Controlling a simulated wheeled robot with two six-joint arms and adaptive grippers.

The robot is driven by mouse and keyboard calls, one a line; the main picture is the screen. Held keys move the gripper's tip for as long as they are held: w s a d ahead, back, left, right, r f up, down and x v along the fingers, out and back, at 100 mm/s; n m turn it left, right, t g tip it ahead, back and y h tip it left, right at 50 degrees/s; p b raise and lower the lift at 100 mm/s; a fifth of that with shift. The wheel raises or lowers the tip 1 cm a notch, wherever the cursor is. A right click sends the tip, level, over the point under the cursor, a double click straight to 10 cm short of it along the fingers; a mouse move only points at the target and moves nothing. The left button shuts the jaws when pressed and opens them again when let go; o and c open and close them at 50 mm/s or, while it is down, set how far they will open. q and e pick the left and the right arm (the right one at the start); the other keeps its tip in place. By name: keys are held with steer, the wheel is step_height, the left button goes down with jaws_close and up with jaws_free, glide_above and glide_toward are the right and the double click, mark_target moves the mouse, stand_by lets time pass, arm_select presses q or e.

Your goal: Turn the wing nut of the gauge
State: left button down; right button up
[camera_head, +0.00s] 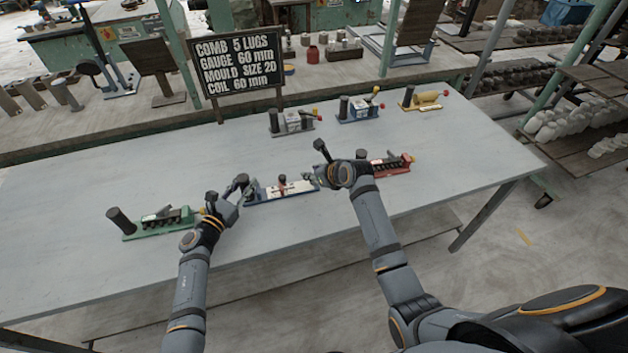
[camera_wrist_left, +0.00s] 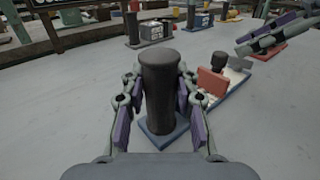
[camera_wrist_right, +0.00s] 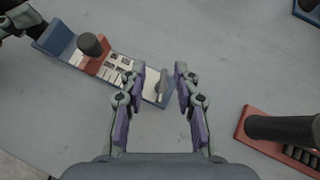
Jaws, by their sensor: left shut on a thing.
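The gauge (camera_head: 297,188) is a blue base with a pale scale plate and a red slider (camera_wrist_right: 86,58) carrying a dark knob (camera_wrist_right: 92,44). My left gripper (camera_head: 240,184) is shut on its dark upright handle (camera_wrist_left: 160,90) at the left end. A small pale metal piece (camera_wrist_right: 160,86), apparently the wing nut, stands at the gauge's right end. My right gripper (camera_wrist_right: 160,72) is open, its fingertips on either side of that end in the right wrist view; I cannot tell if they touch. In the head view the right gripper (camera_head: 319,176) partly hides this end.
A green tool (camera_head: 165,220) stands on the table at left. A red one (camera_head: 392,164) is just right of the right gripper. Grey, blue and yellow tools (camera_head: 422,101) stand behind. A sign (camera_head: 238,65) reads "GAUGE 60 mm". The table (camera_head: 110,180) is bare at left.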

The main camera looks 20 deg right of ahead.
steer(key=s+d+t, duration=0.1)
steer(key=s, duration=0.2)
steer(key=s+d+m+t, duration=0.1)
steer(key=s, duration=0.3)
steer(key=s+d+r+t, duration=0.1)
steer(key=s, duration=0.3)
steer(key=shift+d+m+t, duration=0.15)
steer(key=shift+m+t, duration=0.15)
steer(key=shift+m, duration=0.1)
steer(key=shift+s+r, duration=0.1)
steer(key=shift+s, duration=0.1)
steer(key=x, duration=1.2)
steer(key=shift+w+d, duration=0.1)
steer(key=shift+d, duration=0.05)
steer(key=shift+c, duration=0.4)
jaws_close()
